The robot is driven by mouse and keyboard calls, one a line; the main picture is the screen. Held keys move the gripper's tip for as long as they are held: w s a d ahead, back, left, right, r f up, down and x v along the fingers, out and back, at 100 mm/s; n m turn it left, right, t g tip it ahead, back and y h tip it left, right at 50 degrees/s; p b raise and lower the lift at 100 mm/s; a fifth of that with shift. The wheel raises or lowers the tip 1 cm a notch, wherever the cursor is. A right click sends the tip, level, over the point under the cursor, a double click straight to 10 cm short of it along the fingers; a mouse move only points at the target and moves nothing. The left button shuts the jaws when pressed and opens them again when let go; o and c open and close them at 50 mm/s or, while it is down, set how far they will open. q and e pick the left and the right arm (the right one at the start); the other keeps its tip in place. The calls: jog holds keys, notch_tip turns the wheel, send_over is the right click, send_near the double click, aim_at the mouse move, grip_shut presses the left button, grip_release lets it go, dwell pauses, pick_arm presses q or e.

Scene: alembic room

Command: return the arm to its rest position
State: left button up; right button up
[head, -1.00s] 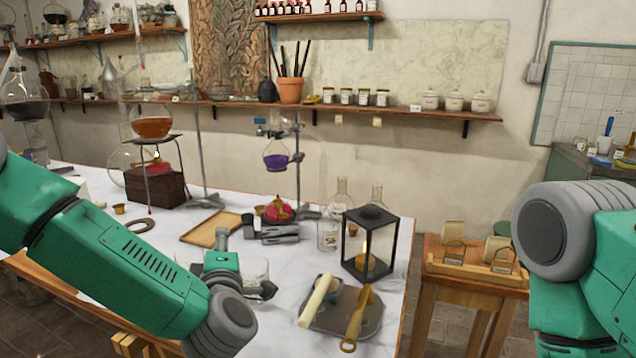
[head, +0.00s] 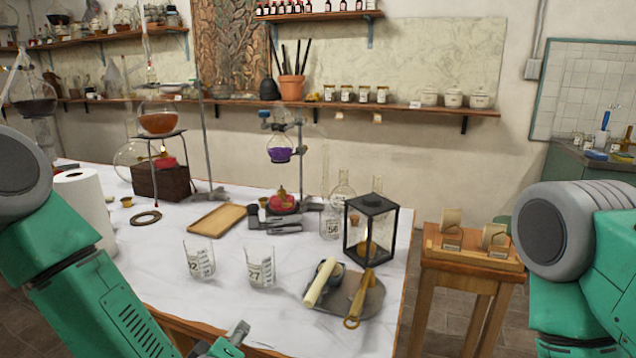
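My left arm comes in from the left and its lower part runs down to the bottom edge. My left gripper (head: 238,336) shows only in part at the bottom, in front of the table's front edge and apart from the glassware. Its fingers are too little in view to tell open from shut. My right arm stands at the right edge, and its gripper is out of view. Two glass beakers stand upright on the white table (head: 200,315): the left beaker (head: 199,262) and the right beaker (head: 260,270).
A black lantern (head: 369,232) stands near the table's right end, behind a grey board (head: 372,302) with a brass-coloured tool (head: 358,300). A wooden tray (head: 217,220) lies farther back. A paper roll (head: 82,210) stands at left. A wooden side table (head: 470,270) stands at right.

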pick_arm(q)
jog(key=s+a+f+m+g+h+b, duration=0.1)
jog(key=s+f+m+g, duration=0.3)
jog(key=s+f, duration=0.5)
jog(key=s+a+f+m+g+b, duration=0.1)
jog(key=s+a+f+m+g, duration=0.2)
jog(key=s+a+f, duration=0.3)
jog(key=s+a+f+m+g+y+b, duration=0.1)
jog(key=s+a+f+m+g, duration=0.3)
jog(key=s, duration=1.3)
jog(key=shift+s+a+f+g, duration=0.2)
jog(key=shift+a+f+g, duration=0.75)
jog(key=shift+g, duration=0.05)
